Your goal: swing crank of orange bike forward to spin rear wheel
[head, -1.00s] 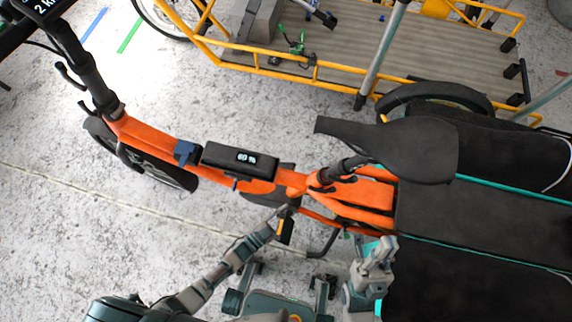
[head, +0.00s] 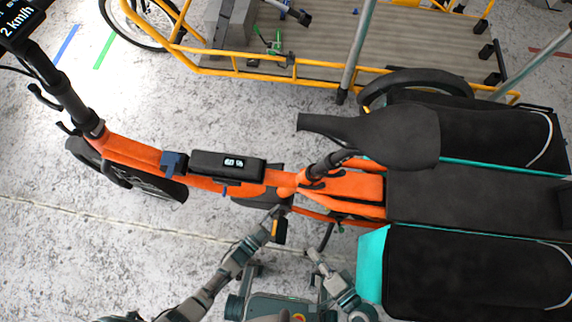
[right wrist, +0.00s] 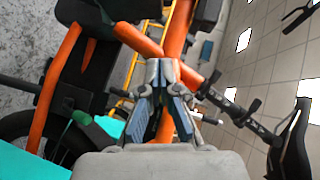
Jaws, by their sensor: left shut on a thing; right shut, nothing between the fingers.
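The orange bike (head: 130,150) stands across the head view, its handlebar at the left and its black saddle (head: 390,135) at the right. A dark pedal (head: 282,232) with an orange reflector shows below the frame, on the near side. My left gripper (head: 276,213) is shut on the pedal end of the crank; the crank arm itself is mostly hidden. My right gripper (head: 314,255) is shut and empty, below and right of the pedal. In the right wrist view its fingers (right wrist: 162,75) are together in front of orange tubes. The rear wheel is hidden under black bags in the head view.
A black bag with a teal end (head: 372,265) hangs close to the right of my right gripper. A yellow-framed cargo bike (head: 230,72) with a plank deck stands behind. Pale concrete floor (head: 90,250) is clear at the lower left.

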